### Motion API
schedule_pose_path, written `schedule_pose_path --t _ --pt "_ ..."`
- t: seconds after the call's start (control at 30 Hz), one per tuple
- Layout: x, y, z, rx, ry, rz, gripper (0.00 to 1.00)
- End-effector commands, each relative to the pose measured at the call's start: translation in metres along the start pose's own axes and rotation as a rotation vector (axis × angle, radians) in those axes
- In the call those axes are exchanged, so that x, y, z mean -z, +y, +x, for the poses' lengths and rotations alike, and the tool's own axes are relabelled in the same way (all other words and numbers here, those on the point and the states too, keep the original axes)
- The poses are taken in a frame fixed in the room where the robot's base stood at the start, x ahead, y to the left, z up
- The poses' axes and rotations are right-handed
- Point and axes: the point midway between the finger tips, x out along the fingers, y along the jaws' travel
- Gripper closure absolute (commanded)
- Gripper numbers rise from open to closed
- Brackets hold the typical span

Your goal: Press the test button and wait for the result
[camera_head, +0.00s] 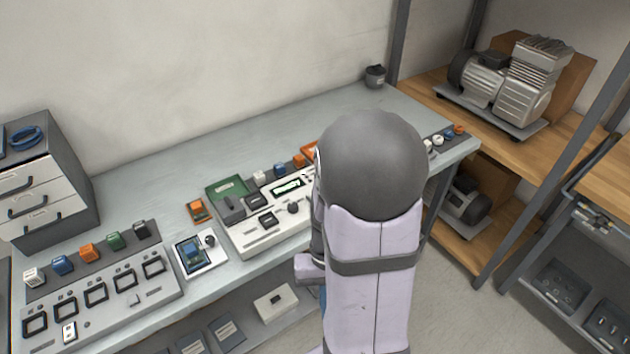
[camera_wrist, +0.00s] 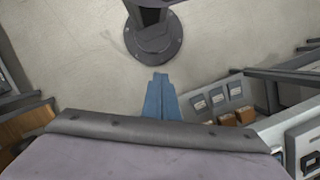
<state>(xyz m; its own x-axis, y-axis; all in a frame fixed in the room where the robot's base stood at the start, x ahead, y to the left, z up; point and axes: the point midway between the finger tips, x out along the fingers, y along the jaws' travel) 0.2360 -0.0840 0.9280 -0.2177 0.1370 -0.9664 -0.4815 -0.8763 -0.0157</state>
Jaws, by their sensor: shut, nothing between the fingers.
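The white tester (camera_head: 262,235) sits on the grey bench, with a green panel (camera_head: 228,194) at its left and a small lit display (camera_head: 288,187) that seems to read "READY". A dark round knob (camera_head: 293,207) and a dark square socket (camera_head: 268,219) show on its face. My arm hides the tester's right part, and I cannot tell which control is the test button. My gripper's blue fingers (camera_wrist: 161,98) are shut and empty in the wrist view, pointing over the floor. In the head view the gripper is mostly hidden behind my arm, in front of the bench edge.
A panel with several square frames (camera_head: 95,287) and a row of coloured blocks lie at the bench's left, beside a drawer cabinet (camera_head: 50,190). A small board (camera_head: 200,254) lies left of the tester. Compressors (camera_head: 510,80) stand on wooden shelves at right.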

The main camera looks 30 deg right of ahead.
Motion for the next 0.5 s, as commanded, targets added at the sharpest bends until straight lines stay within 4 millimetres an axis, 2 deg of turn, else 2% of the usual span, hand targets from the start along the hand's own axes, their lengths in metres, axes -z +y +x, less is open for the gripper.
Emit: schedule_pose_path --t 0.03,0.17,0.27,0.5 --pt "-0.002 0.004 -0.018 0.028 -0.02 0.063 1.0" --pt "0.013 0.008 -0.036 0.129 -0.044 0.249 1.0" --pt "0.035 0.008 -0.051 0.234 -0.047 0.428 1.0" --pt "0.122 0.005 -0.078 0.504 0.019 0.832 1.0"
